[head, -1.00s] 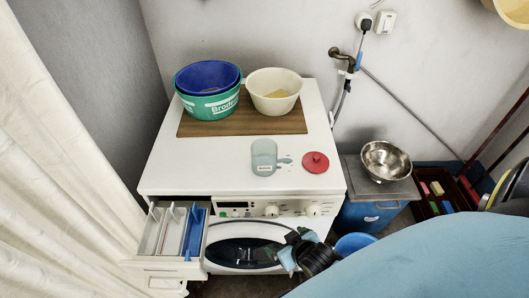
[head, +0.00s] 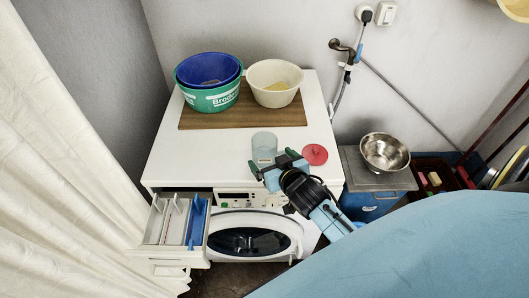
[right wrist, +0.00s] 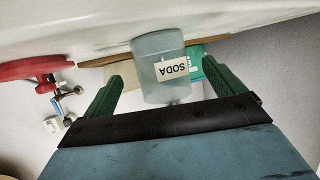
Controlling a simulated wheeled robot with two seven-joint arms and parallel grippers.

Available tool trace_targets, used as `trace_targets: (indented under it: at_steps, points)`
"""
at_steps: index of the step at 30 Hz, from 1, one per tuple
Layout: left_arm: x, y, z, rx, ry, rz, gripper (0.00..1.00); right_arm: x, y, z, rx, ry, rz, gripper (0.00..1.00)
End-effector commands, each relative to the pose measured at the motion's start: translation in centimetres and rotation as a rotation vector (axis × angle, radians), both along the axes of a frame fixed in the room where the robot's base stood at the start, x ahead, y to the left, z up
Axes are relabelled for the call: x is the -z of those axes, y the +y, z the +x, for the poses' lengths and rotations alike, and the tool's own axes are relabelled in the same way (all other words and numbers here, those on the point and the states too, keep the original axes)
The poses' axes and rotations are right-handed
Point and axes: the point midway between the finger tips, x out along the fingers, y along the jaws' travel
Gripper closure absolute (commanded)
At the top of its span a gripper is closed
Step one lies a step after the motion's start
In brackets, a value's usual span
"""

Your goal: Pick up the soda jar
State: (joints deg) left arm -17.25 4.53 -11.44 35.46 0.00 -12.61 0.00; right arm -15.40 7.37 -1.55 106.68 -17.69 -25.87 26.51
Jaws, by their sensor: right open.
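The soda jar (head: 264,145) is a pale translucent jar standing on top of the white washing machine (head: 210,160). In the right wrist view the jar (right wrist: 160,50) shows upside down with a label reading SODA. My right gripper (head: 274,166) is open at the near side of the jar. In the right wrist view its two green fingers (right wrist: 160,85) stand apart with the jar between or just beyond their tips; I cannot tell if they touch it. My left gripper is not in view.
A wooden board (head: 230,117) at the back holds a green basin (head: 212,101) with a blue bowl (head: 207,68) in it, and a cream bowl (head: 273,84). The detergent drawer (head: 172,222) is pulled out at front left. A metal bowl (head: 384,153) stands to the right.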

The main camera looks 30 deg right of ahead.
Motion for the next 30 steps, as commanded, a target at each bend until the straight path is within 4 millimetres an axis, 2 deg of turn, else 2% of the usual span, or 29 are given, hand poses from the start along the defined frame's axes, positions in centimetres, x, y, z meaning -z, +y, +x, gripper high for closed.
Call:
trace_targets:
  at_steps: [5, 13, 22, 23, 30]
  points:
    - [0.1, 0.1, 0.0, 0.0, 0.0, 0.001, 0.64, 0.4, -0.2, 1.3, 0.0, 0.0, 0.0, 0.06]
    - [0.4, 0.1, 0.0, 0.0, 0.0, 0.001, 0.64, 1.6, -0.5, 4.7, -0.001, 0.0, 0.0, 0.06]
    - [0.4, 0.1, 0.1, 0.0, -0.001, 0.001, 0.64, 1.8, -0.6, 5.2, -0.001, 0.001, 0.001, 0.06]
    - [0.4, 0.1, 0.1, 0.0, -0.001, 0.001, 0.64, 1.8, -0.6, 5.1, -0.001, 0.001, 0.001, 0.07]
    - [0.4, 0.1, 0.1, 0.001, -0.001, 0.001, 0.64, 1.8, -0.6, 5.1, -0.001, 0.001, 0.001, 0.39]
